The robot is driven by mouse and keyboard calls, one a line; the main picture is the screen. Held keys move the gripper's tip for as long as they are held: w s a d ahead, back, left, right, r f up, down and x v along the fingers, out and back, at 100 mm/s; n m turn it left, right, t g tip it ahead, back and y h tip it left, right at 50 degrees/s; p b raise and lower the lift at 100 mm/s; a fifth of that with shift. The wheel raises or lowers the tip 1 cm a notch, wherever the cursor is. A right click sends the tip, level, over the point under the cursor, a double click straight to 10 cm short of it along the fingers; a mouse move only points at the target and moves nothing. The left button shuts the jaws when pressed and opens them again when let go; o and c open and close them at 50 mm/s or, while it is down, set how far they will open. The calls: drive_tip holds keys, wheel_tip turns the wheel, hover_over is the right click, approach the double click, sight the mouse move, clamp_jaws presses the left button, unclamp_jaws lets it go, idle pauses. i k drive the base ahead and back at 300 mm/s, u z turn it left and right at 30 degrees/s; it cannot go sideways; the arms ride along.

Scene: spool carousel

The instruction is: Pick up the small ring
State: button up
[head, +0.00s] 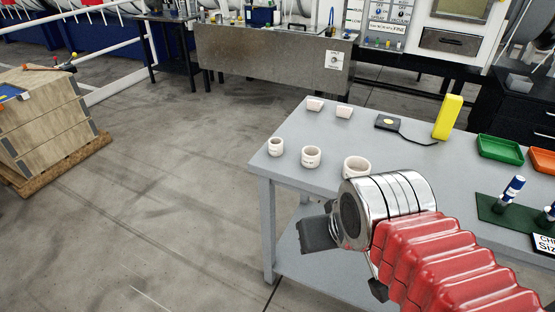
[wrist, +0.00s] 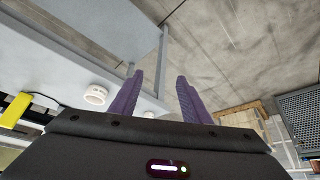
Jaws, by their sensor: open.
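The small ring (head: 276,146) is a white, short, cup-like ring near the left corner of the grey table (head: 262,166). A medium white ring (head: 311,156) stands to its right, and a large white ring (head: 356,165) stands further right, partly behind my wrist. My gripper (head: 340,262) is off the table's front edge, nearer the camera than the rings. In the wrist view my gripper (wrist: 159,76) has its purple fingers spread apart with nothing between them. One white ring (wrist: 95,95) shows left of the fingers; I cannot tell which.
A black device (head: 388,122), a yellow block (head: 447,117), a green tray (head: 500,149) and blue-capped cylinders (head: 512,189) are further right. A wooden crate (head: 42,112) stands at left; the floor between is clear.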

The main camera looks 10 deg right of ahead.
sight(276, 147)
drive_tip(key=z, duration=0.05)
drive_tip(key=k, duration=0.9)
drive_tip(key=u, duration=0.4)
drive_tip(key=i, duration=0.8)
drive_tip(key=u, duration=0.35)
drive_tip(key=i, duration=1.15)
drive_tip(key=z, duration=0.2)
